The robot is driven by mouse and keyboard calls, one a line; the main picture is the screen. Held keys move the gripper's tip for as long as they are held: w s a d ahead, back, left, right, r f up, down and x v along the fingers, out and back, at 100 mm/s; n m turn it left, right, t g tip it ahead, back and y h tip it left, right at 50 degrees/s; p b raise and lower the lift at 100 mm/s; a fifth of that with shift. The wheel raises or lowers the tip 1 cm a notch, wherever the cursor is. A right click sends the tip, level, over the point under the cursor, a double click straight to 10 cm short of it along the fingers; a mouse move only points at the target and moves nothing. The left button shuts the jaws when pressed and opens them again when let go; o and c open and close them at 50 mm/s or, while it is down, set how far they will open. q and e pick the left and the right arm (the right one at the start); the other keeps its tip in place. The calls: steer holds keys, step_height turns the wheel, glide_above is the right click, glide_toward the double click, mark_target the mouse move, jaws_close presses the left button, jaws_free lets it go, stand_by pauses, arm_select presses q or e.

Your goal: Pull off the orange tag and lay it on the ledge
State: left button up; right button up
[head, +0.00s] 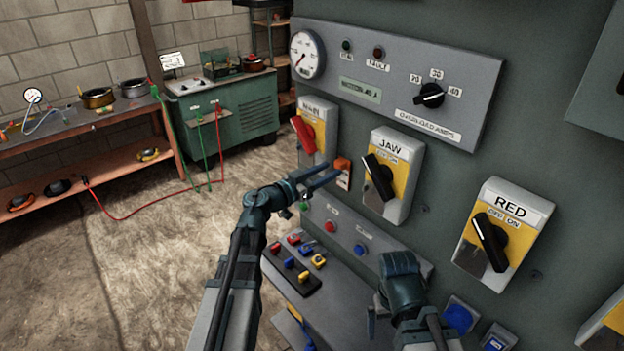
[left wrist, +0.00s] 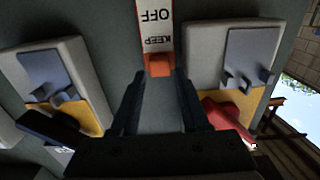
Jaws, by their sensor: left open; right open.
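The orange tag (head: 342,165) hangs on the panel between the MAIN switch (head: 311,132) and the JAW switch (head: 391,172). In the left wrist view its orange end (left wrist: 159,65) joins a white part (left wrist: 155,22) reading KEEP OFF, upside down. My left gripper (head: 334,176) is open, its fingers pointing at the tag. In the left wrist view the fingertips lie either side of the orange end; I cannot tell if they touch it. The ledge (head: 345,322) juts out below the panel. My right gripper (head: 376,312) is low over the ledge, open, its fingers partly hidden.
A black tray (head: 300,285) with several coloured padlocks lies on the ledge's left part. The RED switch (head: 503,236) and push buttons are on the panel to the right.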

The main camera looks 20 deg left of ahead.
mark_target(337, 166)
arm_select(q)
steer(key=shift+x, duration=1.6)
jaws_close()
steer(key=shift+s+a, duration=0.1)
steer(key=shift+v, duration=2.45)
